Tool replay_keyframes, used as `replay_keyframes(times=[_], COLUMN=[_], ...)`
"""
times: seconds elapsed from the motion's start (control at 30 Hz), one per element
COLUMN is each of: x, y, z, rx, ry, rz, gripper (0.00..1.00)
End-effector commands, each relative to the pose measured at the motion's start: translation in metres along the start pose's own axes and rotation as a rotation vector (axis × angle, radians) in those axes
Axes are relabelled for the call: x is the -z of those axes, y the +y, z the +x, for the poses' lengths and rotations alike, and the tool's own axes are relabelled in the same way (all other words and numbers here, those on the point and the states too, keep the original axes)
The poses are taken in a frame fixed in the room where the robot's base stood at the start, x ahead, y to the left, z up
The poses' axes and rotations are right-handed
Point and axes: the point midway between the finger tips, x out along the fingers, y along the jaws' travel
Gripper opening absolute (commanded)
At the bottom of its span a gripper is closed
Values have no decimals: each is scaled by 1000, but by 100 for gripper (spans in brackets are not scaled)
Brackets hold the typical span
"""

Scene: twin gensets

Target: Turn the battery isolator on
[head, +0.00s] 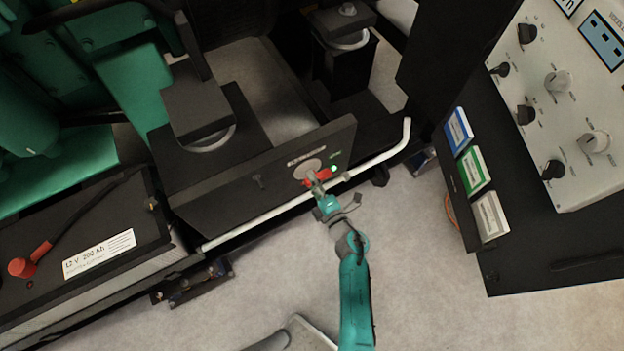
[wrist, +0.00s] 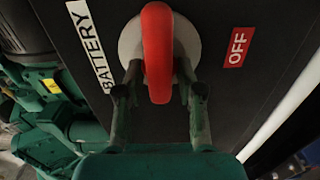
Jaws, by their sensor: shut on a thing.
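The battery isolator's red handle (head: 318,178) stands out from a pale round disc (head: 307,167) on a black upright panel (head: 240,187). In the wrist view the red handle (wrist: 157,45) runs up and down the picture in front of the disc (wrist: 129,42). A white BATTERY label (wrist: 90,45) is to its left and a red OFF label (wrist: 237,47) to its right. My gripper (head: 321,191) is at the panel, one finger on each side of the handle; in the wrist view my gripper (wrist: 160,92) is shut on it. The fingers hide part of the disc.
A green lamp (head: 334,168) glows beside the handle. A pale bent rail (head: 385,155) runs along the panel's lower edge. A large battery (head: 90,255) stands at left, a control cabinet (head: 555,245) at right. The floor (head: 430,280) between is mostly clear.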

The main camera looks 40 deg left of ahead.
Motion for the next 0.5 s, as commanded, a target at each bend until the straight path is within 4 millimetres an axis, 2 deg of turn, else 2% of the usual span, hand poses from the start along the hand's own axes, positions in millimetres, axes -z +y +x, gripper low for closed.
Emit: replay_keyframes(times=[0.5], x=[1], y=[-2], z=[-1], rx=[2], ry=[1], rz=[-41], gripper=[2])
